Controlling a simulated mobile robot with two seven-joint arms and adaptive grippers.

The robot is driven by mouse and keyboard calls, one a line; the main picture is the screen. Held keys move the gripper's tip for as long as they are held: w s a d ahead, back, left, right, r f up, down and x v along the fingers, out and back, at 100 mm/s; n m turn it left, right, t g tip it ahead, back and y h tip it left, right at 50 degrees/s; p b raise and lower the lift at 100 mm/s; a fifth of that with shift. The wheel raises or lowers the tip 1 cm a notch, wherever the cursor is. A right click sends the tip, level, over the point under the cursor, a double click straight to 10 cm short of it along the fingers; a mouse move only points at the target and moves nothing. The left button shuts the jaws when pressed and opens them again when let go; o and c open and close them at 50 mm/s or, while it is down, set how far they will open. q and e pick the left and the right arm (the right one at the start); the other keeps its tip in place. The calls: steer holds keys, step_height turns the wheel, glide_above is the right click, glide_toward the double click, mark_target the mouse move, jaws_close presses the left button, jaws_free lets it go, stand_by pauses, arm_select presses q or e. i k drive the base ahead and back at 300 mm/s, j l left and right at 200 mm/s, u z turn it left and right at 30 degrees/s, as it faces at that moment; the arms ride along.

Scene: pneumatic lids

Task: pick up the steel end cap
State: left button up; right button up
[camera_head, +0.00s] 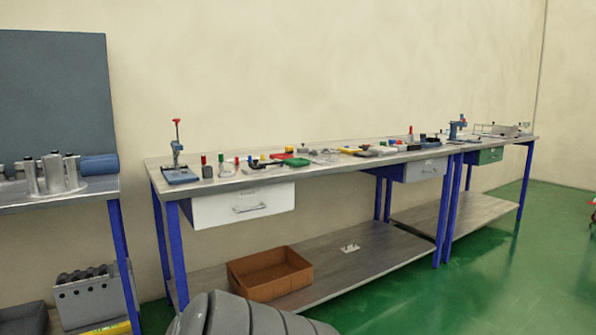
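I cannot single out the steel end cap; the items on the benches are too small and far off to tell. Several upright silvery cylinders (53,174) stand on the left bench, beside a blue cylinder (98,167) lying on its side. Many small parts lie along the long bench (330,165), among them a green tray (297,162) and red-topped items. Neither of my grippers shows in the head view.
A hand press (178,165) stands at the long bench's left end. A brown open box (270,273) sits on its lower shelf. A white drawer (243,206) hangs below the top. A gap separates the two benches.

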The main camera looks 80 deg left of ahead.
mark_target(207, 170)
steer(key=u, duration=3.1)
steer(key=i+l+u, duration=0.1)
steer(key=l, duration=0.5)
steer(key=i+l+u, duration=0.1)
steer(key=i+l, duration=0.15)
steer(key=l, duration=0.3)
steer(key=i+l+u, duration=0.1)
steer(key=l, duration=0.5)
steer(key=i+l+u, duration=0.1)
steer(key=l, duration=0.55)
steer(key=i+l+u, duration=0.1)
steer(key=l, duration=0.5)
steer(key=i+l+u, duration=0.1)
steer(key=l, duration=0.55)
